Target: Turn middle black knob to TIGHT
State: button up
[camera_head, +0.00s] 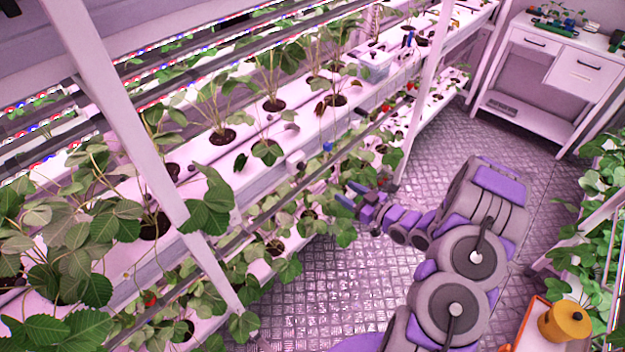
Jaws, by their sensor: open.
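My gripper (351,194) is at the end of my grey and purple arm, beside the front of the left plant rack (262,178). Its two blue fingers point left toward the rack and look apart, with nothing seen between them. I cannot make out the middle black knob; it is too small to tell or hidden by leaves and rails. A small blue part (328,147) shows on the rack front, above and left of the gripper. I cannot tell whether the fingers touch anything.
Strawberry plants (75,250) overhang the rack's shelves, with a slanted white post (150,150) in front. A white cabinet (545,75) stands at the back right. The metal floor (330,280) is open between.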

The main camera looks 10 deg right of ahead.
jog(key=s, duration=0.2)
jog(key=y+b, duration=0.1)
jog(key=b, duration=0.2)
send_near(304, 168)
jog(key=shift+t, duration=0.4)
jog(key=x, duration=0.5)
jog(key=f+x, duration=0.1)
jog(key=x, duration=0.2)
jog(key=shift+w+a, duration=0.2)
jog(key=shift+a, duration=0.15)
jog(key=shift+p, duration=0.35)
grip_shut()
